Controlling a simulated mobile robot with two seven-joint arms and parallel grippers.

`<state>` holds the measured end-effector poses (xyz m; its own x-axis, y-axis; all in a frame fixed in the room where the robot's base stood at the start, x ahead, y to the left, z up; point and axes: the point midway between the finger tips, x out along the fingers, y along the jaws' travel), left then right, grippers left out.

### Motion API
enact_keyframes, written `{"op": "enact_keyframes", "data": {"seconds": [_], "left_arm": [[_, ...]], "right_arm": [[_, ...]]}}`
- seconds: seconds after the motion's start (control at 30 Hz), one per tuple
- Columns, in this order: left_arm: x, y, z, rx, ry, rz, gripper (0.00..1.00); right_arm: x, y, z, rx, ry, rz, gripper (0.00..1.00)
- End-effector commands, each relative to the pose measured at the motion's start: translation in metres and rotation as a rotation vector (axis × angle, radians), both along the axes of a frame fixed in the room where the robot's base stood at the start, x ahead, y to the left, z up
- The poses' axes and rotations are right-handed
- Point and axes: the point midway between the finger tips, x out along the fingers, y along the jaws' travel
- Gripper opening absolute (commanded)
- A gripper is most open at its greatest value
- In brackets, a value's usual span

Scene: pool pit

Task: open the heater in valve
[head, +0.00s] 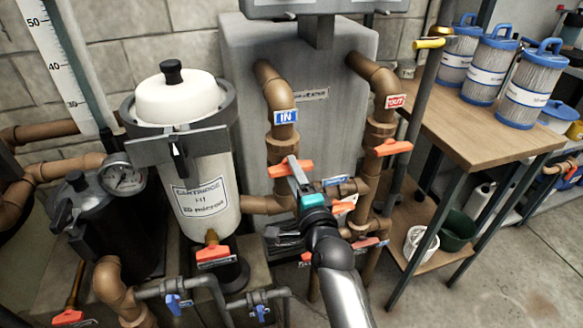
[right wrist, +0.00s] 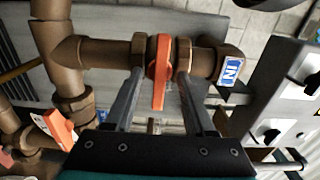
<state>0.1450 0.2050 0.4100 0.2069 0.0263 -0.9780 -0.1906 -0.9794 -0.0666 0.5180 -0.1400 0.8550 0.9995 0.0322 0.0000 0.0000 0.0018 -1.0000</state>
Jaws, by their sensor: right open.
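The heater in valve has an orange handle (head: 303,166) on the brown vertical pipe below the blue IN label (head: 286,116). The handle lies crosswise to its pipe. My right gripper (head: 294,170) reaches up to this valve from below. In the right wrist view the orange handle (right wrist: 160,88) stands between the two open fingers of my right gripper (right wrist: 160,95), with a gap visible on each side. The IN label (right wrist: 231,71) is to the right of the handle there. My left gripper is not in view.
A second orange handle (head: 393,147) sits below the red OUT label (head: 394,101). The grey heater (head: 237,60) stands behind the pipes. A white cartridge filter (head: 200,150) is to the left, and a wooden table (head: 450,120) with several filter cartridges is to the right.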

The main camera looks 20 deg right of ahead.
Motion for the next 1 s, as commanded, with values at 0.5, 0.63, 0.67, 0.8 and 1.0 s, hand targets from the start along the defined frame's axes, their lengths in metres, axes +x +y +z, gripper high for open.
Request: {"op": "enact_keyframes", "data": {"seconds": [0.5,0.63,0.67,0.8,1.0], "left_arm": [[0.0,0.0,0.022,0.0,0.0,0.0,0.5],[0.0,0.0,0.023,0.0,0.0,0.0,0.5],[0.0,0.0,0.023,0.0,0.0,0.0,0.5],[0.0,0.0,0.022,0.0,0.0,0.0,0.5],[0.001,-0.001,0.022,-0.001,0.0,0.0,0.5]], "right_arm": [[-0.036,-0.001,0.001,-0.003,0.002,0.0,0.55],[-0.04,-0.001,0.0,-0.003,0.001,0.001,0.55],[-0.041,-0.001,0.0,-0.003,0.001,0.001,0.55],[-0.04,-0.001,0.0,-0.002,0.0,0.0,0.55],[-0.038,-0.005,-0.003,-0.1,-0.003,0.001,0.55]]}}
